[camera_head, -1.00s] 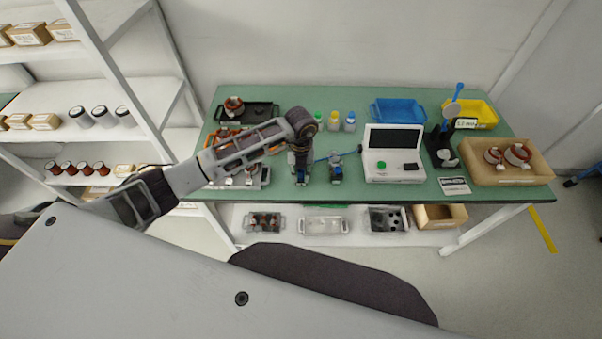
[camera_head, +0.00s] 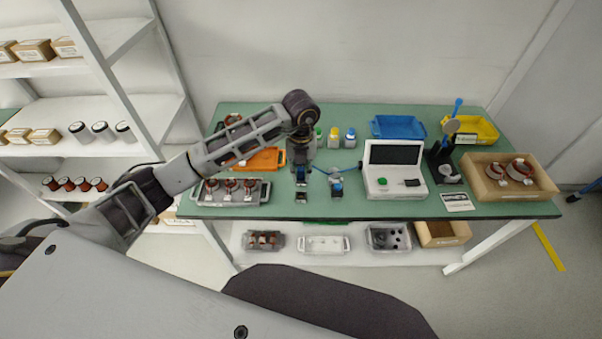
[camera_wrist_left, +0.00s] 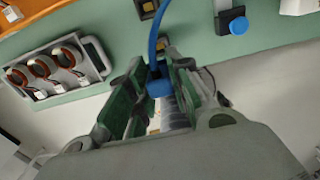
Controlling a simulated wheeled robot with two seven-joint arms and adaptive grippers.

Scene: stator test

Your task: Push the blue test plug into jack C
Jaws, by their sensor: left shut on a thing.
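My left gripper (camera_head: 301,170) points down over the front middle of the green table. In the left wrist view its fingers (camera_wrist_left: 158,95) are shut on the blue test plug (camera_wrist_left: 158,84), whose blue cable runs up out of the picture. Jack lettering is unreadable, so I cannot tell which is jack C.
A white tester with a dark screen (camera_head: 395,178) stands to the right of the blocks. A grey tray of copper-wound stators (camera_head: 265,192) lies to the left. Small bottles (camera_head: 335,137) and a blue bin (camera_head: 398,127) stand behind. A wooden tray (camera_head: 545,187) sits at the right end.

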